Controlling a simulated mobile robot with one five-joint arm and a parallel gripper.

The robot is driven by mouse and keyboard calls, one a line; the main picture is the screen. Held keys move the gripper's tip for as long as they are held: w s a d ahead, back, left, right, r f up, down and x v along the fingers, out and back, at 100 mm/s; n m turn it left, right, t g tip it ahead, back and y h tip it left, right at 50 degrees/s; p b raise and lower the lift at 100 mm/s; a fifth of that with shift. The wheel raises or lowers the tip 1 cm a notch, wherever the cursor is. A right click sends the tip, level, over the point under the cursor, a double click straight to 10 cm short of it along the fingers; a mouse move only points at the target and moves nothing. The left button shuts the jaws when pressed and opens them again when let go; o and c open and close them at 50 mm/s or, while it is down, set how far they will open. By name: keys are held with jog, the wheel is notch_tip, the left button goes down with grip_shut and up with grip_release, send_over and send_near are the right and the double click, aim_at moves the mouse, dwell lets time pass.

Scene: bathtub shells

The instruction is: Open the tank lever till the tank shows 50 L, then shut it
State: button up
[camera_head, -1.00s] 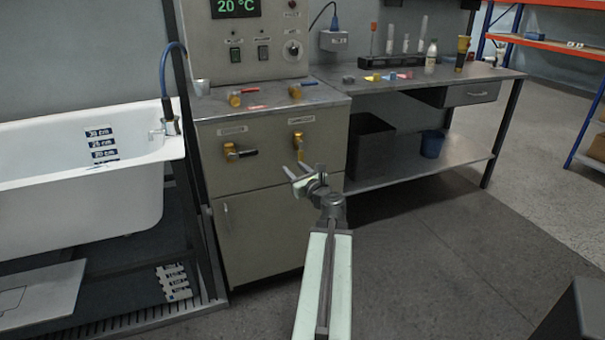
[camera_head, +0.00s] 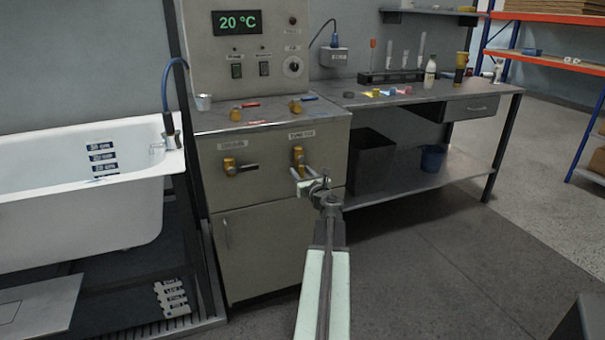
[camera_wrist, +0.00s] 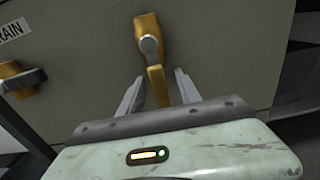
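The yellow lever (camera_head: 298,155) on the right of the cabinet front, under a label too small to read, has its handle hanging straight down. In the wrist view this lever (camera_wrist: 156,84) stands between the two fingers of my gripper (camera_wrist: 159,76). The fingers are apart, with a visible gap on each side of the handle. In the head view my gripper (camera_head: 300,173) is at the lever's lower end. The display (camera_head: 237,22) reads 20 °C. I see no litre reading.
A second lever (camera_head: 230,166), labelled DRAIN in the wrist view, points right on the cabinet (camera_head: 263,190). Two small taps with red and blue marks sit on the cabinet top. A white bathtub (camera_head: 125,215) is on the left, a workbench (camera_head: 440,95) on the right.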

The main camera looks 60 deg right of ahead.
grip_shut()
dwell(1.3)
